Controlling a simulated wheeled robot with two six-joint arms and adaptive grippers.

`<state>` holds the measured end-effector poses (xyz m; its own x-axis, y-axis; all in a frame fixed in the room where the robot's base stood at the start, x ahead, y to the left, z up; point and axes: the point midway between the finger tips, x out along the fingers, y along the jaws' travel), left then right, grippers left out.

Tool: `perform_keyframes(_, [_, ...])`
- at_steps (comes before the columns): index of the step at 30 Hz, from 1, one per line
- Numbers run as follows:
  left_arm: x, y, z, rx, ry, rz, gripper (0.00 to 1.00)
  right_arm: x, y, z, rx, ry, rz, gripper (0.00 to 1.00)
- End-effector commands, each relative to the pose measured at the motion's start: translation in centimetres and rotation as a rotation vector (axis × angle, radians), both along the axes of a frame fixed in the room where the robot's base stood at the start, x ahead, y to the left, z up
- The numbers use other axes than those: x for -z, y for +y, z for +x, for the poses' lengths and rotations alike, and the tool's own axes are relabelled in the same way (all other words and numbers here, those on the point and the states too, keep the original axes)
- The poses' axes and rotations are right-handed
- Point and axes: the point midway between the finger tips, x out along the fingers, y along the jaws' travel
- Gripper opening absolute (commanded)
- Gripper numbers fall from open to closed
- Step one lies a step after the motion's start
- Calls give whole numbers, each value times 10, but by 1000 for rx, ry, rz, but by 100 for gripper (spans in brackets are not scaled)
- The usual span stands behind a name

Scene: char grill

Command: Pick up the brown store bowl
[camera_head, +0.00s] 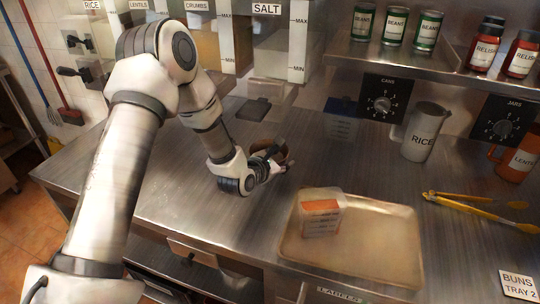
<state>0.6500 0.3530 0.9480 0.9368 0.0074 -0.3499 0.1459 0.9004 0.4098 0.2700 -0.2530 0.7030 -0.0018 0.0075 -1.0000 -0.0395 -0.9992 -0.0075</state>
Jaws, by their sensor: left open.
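A small brown rounded thing, which looks like the brown store bowl (281,148), is on the steel counter near the middle of the head view. My left gripper (279,163) is right at it, with its dark fingers at the bowl's near side. The fingers are open and cover much of the bowl. I cannot tell whether they touch it or whether a finger is inside its rim. My right gripper is not in view.
A shallow tray (385,273) with a labelled tub (320,213) lies at front right. Dispensers (265,40) hang behind. The counter left of my gripper is clear.

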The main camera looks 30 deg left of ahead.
Motion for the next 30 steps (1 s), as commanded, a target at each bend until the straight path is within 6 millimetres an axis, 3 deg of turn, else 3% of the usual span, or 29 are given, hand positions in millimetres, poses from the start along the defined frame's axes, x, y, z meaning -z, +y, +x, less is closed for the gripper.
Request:
perform_keyframes(7, [3,0,6,0,1,-1,47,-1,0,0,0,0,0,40])
perform_keyframes(8, [3,0,6,0,1,-1,40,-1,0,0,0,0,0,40])
perform_keyframes(11, [3,0,6,0,1,-1,4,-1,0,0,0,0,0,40])
perform_keyframes(12, [3,0,6,0,1,-1,0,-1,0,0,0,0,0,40])
perform_keyframes(24, [2,0,5,0,2,-1,0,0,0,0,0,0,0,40])
perform_keyframes(30, [-12,0,6,-1,-1,-2,0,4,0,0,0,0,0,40])
